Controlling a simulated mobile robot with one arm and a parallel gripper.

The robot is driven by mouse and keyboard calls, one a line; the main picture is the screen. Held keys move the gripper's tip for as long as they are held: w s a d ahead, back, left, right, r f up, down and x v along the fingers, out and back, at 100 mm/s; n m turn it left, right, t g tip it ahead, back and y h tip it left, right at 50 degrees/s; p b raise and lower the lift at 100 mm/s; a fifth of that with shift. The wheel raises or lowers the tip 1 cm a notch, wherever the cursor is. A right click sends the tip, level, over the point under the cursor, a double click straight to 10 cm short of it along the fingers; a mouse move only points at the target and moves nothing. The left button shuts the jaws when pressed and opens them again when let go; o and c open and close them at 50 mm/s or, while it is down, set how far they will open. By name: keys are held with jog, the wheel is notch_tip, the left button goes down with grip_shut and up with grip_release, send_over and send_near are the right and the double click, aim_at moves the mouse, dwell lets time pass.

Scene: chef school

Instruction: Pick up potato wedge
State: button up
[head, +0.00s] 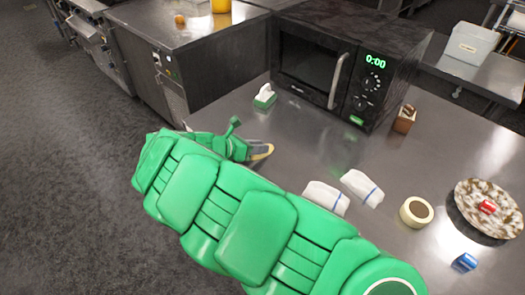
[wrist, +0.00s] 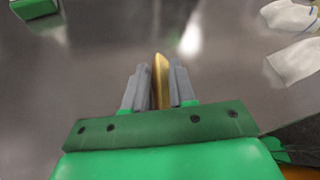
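A thin golden-brown potato wedge (wrist: 161,72) stands between the two grey fingers of my gripper (wrist: 160,86) in the wrist view. The fingers are close together and the wedge fills the narrow gap, its end reaching a little past the fingertips. In the head view, my gripper (head: 259,149) is low over the steel counter, with the wedge (head: 263,154) showing at its tip. I cannot tell whether the wedge touches the counter. My green arm hides part of the counter's near edge.
A black microwave (head: 325,62) stands behind my gripper. A green-and-white brush-like item (head: 265,97) lies behind, to the right. Two white cloths (head: 326,197), a tape-like ring (head: 416,212), a speckled plate (head: 467,205) and a blue can (head: 465,262) lie to the right.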

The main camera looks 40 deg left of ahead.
grip_shut()
jog(key=shift+r, duration=0.1)
